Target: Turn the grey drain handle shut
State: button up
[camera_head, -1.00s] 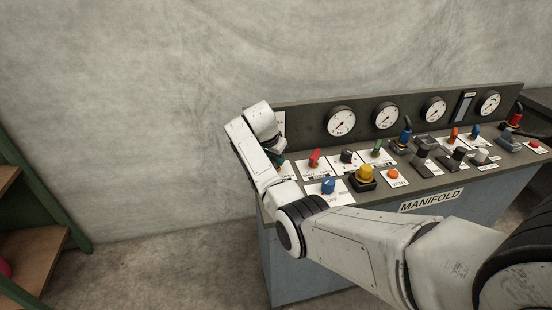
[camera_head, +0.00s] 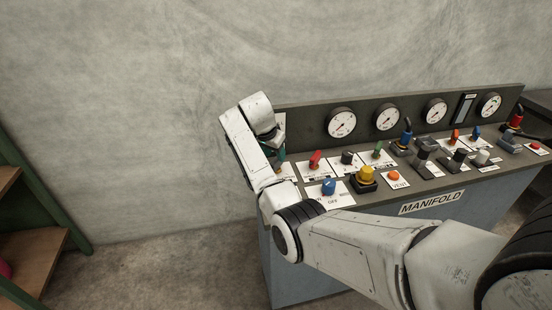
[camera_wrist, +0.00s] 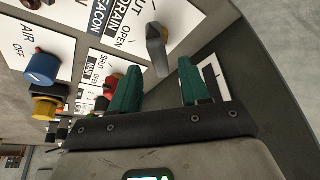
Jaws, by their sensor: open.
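The grey drain handle (camera_wrist: 157,48) shows in the wrist view on a white plate (camera_wrist: 183,18) lettered DRAIN, SHUT and OPEN. It is a narrow lever, and its near end lies between the lines of my two fingertips in the picture. My gripper (camera_wrist: 160,68) has green fingers that stand apart with nothing held. I cannot tell whether either finger touches the handle. In the head view my gripper (camera_head: 279,158) is at the left end of the manifold panel, mostly behind my wrist, and the grey handle is hidden there.
A blue AIR knob (camera_wrist: 40,68), a yellow button (camera_wrist: 45,107) and a red handle (camera_wrist: 111,83) stand left of my fingers in the wrist view. The manifold (camera_head: 432,201) carries several gauges and controls to the right. Bare wall is at left.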

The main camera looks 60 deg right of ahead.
jog(key=v, duration=0.7)
jog(key=shift+b, duration=0.3)
